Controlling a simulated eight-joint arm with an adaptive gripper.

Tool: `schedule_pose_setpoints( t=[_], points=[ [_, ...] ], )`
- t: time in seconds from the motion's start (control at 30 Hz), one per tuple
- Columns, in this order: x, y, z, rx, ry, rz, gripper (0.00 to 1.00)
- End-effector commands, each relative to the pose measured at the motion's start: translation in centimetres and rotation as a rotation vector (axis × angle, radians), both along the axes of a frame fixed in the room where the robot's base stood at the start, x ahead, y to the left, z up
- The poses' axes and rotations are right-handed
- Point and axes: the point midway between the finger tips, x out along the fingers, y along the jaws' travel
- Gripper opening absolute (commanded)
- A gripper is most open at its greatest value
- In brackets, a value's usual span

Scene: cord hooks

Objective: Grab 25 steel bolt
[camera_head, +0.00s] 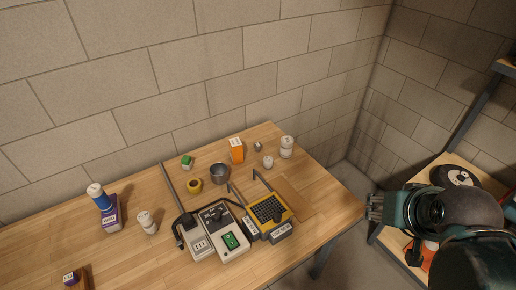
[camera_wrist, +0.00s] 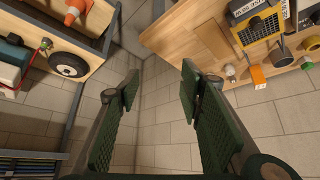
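A small grey metal piece (camera_head: 257,147) stands on the wooden table (camera_head: 330,207) near its back edge, right of an orange box; it may be the steel bolt, but it is too small to tell. No 25 is readable on it. My gripper (camera_head: 376,208) is off the table's right end, well away from that piece. In the wrist view my gripper (camera_wrist: 160,92) has its two green pads wide apart, with only wall and floor between them.
Two machines (camera_head: 216,232) (camera_head: 269,212) sit at the front. A shelf with a black wheel (camera_wrist: 68,64) stands beyond a floor gap.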

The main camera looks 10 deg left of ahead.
Motion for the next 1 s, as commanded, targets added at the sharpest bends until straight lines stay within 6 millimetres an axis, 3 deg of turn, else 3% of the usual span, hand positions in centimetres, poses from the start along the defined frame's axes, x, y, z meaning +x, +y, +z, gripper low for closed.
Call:
schedule_pose_setpoints(
  t=[0.67, 1.0],
  points=[
    [0.1, 0.0, 0.1, -0.001, 0.001, 0.003, 0.4],
    [2.4, 0.9, 1.6, -0.03, 0.026, 0.063, 0.4]
  ],
)
